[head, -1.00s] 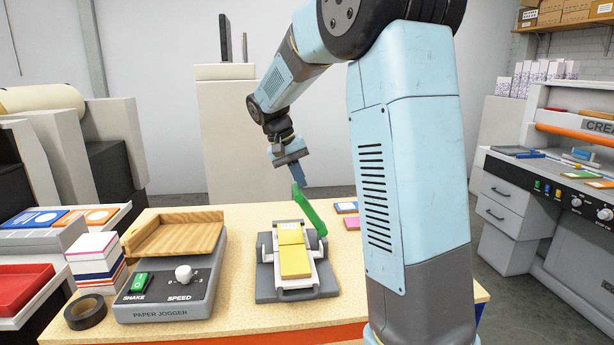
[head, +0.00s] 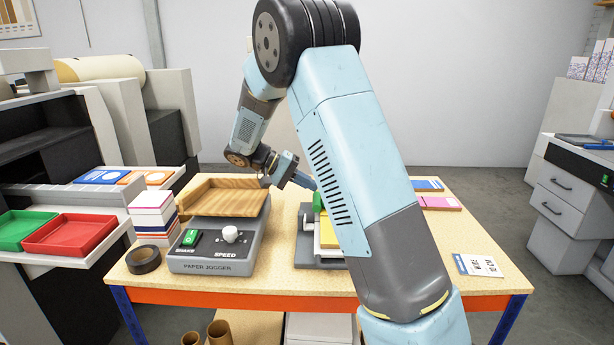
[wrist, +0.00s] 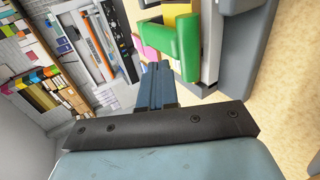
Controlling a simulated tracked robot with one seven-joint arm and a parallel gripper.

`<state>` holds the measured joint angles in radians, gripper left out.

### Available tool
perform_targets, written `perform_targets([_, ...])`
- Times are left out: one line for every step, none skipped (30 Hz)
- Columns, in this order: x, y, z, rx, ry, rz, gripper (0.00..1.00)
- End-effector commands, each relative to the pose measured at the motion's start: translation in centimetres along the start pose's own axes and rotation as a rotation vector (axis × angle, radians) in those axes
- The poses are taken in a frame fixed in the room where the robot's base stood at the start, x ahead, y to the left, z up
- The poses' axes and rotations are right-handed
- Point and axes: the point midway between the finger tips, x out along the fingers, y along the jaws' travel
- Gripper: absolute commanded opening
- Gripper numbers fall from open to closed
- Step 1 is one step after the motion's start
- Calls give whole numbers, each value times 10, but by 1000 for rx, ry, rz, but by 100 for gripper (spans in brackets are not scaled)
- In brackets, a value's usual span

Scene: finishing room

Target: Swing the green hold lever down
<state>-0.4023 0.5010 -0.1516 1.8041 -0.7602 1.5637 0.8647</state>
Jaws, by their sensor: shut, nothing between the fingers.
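The green hold lever (head: 317,201) belongs to a small grey clamp device (head: 303,248) on the table; yellow pads (head: 328,236) lie in it. In the head view my arm hides the device's right part and most of the lever, so the lever's full angle is unclear. My gripper (head: 306,182) is shut and empty, tilted downward beside the lever's upper part. In the wrist view the lever (wrist: 176,45) lies just past my shut fingertips (wrist: 155,68); whether they touch cannot be told.
The paper jogger (head: 208,266) with its wooden tray (head: 222,198) stands close left of the clamp device. A paper stack (head: 152,212) and a tape roll (head: 143,260) are further left. Coloured pads (head: 438,203) and a card (head: 478,265) lie right, with bare table around them.

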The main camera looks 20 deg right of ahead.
Motion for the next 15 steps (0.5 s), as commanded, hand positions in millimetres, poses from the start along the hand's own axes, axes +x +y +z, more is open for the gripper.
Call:
perform_targets([1, -4, 0, -1, -1, 1, 0])
perform_targets([2, -5, 0, 0, -2, 0, 0])
perform_targets([3, -7, 0, 1, -3, 0, 0])
perform_targets([3, -8, 0, 1, -4, 0, 0])
perform_targets([4, -10, 0, 1, -4, 0, 0])
perform_targets([4, -11, -1, 2, -5, -1, 0])
perform_targets([5, -12, -1, 2, -5, -1, 0])
perform_targets([5, -12, -1, 2, -6, -1, 0])
perform_targets([6, -13, -1, 3, -6, -1, 0])
perform_targets([6, -14, -1, 3, -6, -1, 0])
perform_targets([6, -14, -1, 3, -7, -2, 0])
perform_targets([6, -14, -1, 3, -7, -2, 0])
perform_targets([6, -14, -1, 3, -7, -2, 0])
perform_targets([6, -15, -1, 3, -7, -2, 0])
perform_targets([6, -15, -1, 3, -7, -2, 0])
